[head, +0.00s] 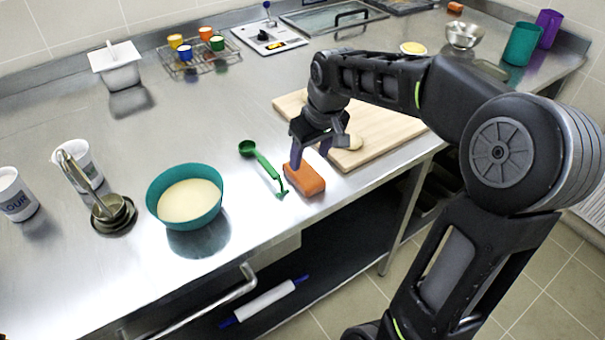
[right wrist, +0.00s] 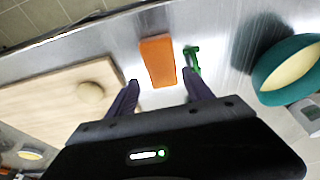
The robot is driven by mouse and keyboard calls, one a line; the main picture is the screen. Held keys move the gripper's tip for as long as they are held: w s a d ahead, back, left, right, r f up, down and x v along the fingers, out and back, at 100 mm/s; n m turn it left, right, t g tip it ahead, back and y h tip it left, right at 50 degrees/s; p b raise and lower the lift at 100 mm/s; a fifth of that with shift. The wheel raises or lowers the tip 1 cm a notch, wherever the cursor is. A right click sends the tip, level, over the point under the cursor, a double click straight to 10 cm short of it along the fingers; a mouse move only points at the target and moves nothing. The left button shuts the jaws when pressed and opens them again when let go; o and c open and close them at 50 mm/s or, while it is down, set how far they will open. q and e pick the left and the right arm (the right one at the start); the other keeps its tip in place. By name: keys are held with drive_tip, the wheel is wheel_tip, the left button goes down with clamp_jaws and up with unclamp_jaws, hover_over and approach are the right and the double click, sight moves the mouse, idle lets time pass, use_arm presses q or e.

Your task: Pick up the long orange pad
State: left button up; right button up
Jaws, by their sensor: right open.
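The long orange pad (head: 305,180) lies on the steel counter near its front edge, beside the cutting board. It also shows in the right wrist view (right wrist: 158,61), lying just beyond and between the fingertips. My right gripper (head: 311,160) is over the pad's far end in the head view. I cannot tell whether a finger touches the pad. My left gripper is in neither view.
A green spoon (head: 262,165) lies close left of the pad. A teal bowl (head: 187,197) of pale batter stands further left. The wooden board (head: 378,145) with a round dough piece (head: 353,142) is to the right. A rolling pin (head: 265,301) lies on the shelf below.

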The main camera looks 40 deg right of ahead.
sight(304, 172)
drive_tip(key=shift+x, duration=1.1)
drive_tip(key=p+x, duration=0.1)
drive_tip(key=x, duration=0.4)
drive_tip(key=shift+a+f, duration=0.1)
drive_tip(key=shift+s, duration=0.1)
drive_tip(key=shift+c, duration=0.2)
drive_tip(key=c, duration=1)
wheel_tip(304, 172, up, 10)
drive_tip(key=shift+b, duration=0.3)
